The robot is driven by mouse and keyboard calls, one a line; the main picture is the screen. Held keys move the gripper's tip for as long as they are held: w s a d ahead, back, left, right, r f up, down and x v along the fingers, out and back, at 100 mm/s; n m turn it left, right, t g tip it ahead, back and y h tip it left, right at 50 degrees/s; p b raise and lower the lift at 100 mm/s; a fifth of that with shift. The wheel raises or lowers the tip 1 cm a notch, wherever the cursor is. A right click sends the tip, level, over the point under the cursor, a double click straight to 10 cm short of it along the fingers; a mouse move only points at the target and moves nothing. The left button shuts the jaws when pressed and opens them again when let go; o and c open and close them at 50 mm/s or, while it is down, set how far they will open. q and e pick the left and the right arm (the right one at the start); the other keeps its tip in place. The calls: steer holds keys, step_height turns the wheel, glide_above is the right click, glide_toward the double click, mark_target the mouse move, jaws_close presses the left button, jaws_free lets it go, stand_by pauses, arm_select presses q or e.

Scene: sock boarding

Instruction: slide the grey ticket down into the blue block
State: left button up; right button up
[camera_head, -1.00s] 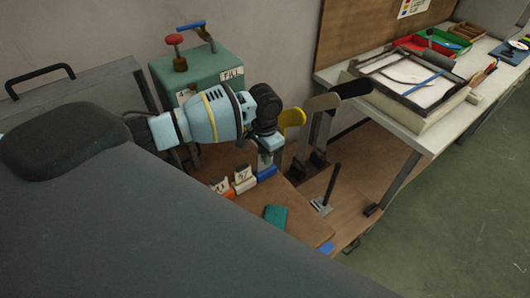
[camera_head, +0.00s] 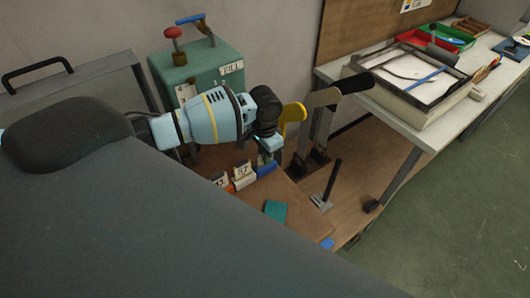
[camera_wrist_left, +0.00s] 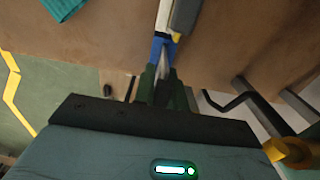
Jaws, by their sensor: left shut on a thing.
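The blue block (camera_head: 266,169) stands at the right end of a short row on the brown board. It also shows in the left wrist view (camera_wrist_left: 167,40), just ahead of my fingertips. My left gripper (camera_head: 264,156) is directly above it, pointing down. In the left wrist view the gripper (camera_wrist_left: 162,75) is shut on a thin grey piece, the grey ticket (camera_wrist_left: 161,62), mostly hidden between the fingers. The ticket's lower edge is at the blue block; I cannot tell how deep it sits. My right gripper is out of view.
A white block (camera_head: 243,178) and an orange block with numbered tickets stand left of the blue one. A teal cloth (camera_head: 275,210) lies in front. A yellow-handled piece (camera_head: 293,113) and dark-footed uprights stand close right. A green machine (camera_head: 205,70) is behind.

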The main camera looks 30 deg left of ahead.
arm_select(q)
steer(key=shift+f, duration=0.25)
steer(key=o, duration=0.8)
steer(key=shift+r, duration=0.1)
steer(key=shift+r, duration=3.9)
